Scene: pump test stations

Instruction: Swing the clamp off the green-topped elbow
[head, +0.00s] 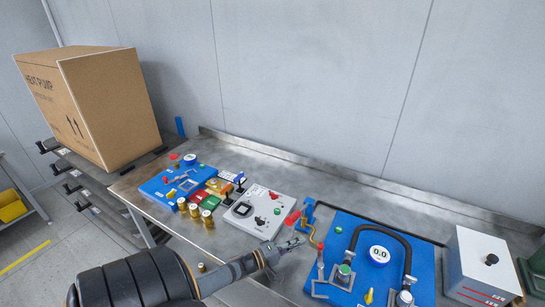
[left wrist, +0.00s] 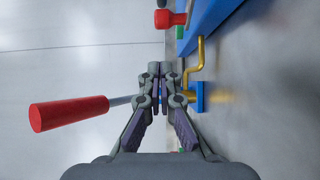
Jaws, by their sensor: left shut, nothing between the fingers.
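The green-topped elbow (head: 344,271) stands on the blue board at the left end of a black hose. A clamp with a red-tipped upright handle (head: 320,254) is just left of it; whether it grips the elbow is too small to tell. My left gripper (head: 300,241) is shut and empty, left of the clamp handle and apart from it. In the left wrist view my left gripper (left wrist: 160,70) has its fingertips together; a red handle (left wrist: 70,113) on a grey rod runs partly behind it. My right gripper is out of view.
The blue board (head: 420,252) carries a gauge (head: 379,254), hose and second elbow. A blue bracket with a brass pipe (left wrist: 195,60) is close right of my fingers. A white panel (head: 262,210), white box (head: 480,262) and cardboard carton (head: 110,110) stand around. The back bench strip is clear.

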